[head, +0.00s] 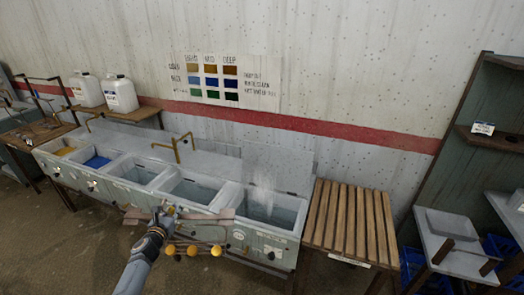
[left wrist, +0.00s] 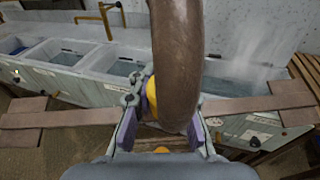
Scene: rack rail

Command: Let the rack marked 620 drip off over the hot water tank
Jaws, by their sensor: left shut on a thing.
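My left gripper (head: 166,211) is shut on the rack (head: 222,214), a brown wooden bar with wider end pieces and yellow balls hanging below it. In the left wrist view, the fingers (left wrist: 160,130) close around the base of a thick brown curved handle (left wrist: 178,60), and the rack's bar (left wrist: 240,104) runs out to both sides. No number on the rack can be read. The rack appears in front of the tank row's front faces. The hot water tank (head: 284,228), with steam rising, is the right-hand basin, right of the rack. My right gripper is out of view.
Several basins sit left of the steaming one, one holding blue liquid (head: 97,161). A brass tap (head: 184,146) stands behind them. A slatted wooden bench (head: 350,218) adjoins on the right. White jugs (head: 120,95) stand at back left. A color chart (head: 213,82) hangs on the wall.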

